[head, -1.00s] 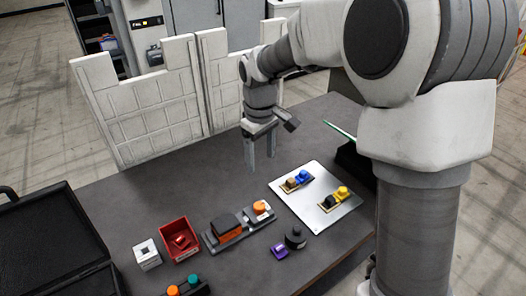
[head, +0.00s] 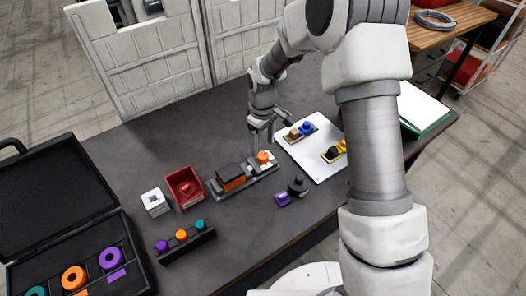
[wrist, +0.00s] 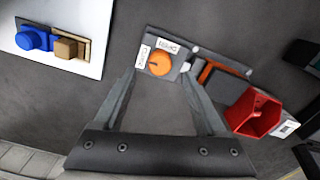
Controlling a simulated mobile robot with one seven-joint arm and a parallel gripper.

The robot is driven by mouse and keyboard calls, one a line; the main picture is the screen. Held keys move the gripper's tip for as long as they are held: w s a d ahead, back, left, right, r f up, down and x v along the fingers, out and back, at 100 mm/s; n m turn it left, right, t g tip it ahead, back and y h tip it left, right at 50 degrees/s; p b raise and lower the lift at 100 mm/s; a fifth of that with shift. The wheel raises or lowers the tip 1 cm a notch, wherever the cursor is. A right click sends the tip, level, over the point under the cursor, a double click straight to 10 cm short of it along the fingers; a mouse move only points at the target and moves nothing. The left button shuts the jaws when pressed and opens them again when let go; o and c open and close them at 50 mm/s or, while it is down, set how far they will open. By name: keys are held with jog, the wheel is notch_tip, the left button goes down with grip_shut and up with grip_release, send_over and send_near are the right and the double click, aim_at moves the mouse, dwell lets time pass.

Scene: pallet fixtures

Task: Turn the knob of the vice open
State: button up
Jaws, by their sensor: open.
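The vice (head: 222,190) is a dark grey fixture on the table with an orange block (head: 232,177) between its jaws. Its round orange knob (head: 263,157) sits at the right end. In the wrist view the knob (wrist: 159,63) has a small dark mark and lies between two white labels, one of which seems to read OPEN upside down. My gripper (head: 262,138) is above and just behind the knob, pointing down. In the wrist view my gripper (wrist: 158,75) is open and empty, with the knob between the lines of its fingers. I cannot tell the remaining height exactly.
A white plate (head: 318,168) with blue and yellow connectors lies to the right. A red bin (head: 185,187) and a white block (head: 155,202) stand left. A black peg and purple piece (head: 283,199) are in front. An open black case (head: 45,225) is far left.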

aim_at(263, 155)
notch_tip(263, 155, down, 5)
jog(key=shift+r, duration=0.1)
dwell(0.3)
grip_shut()
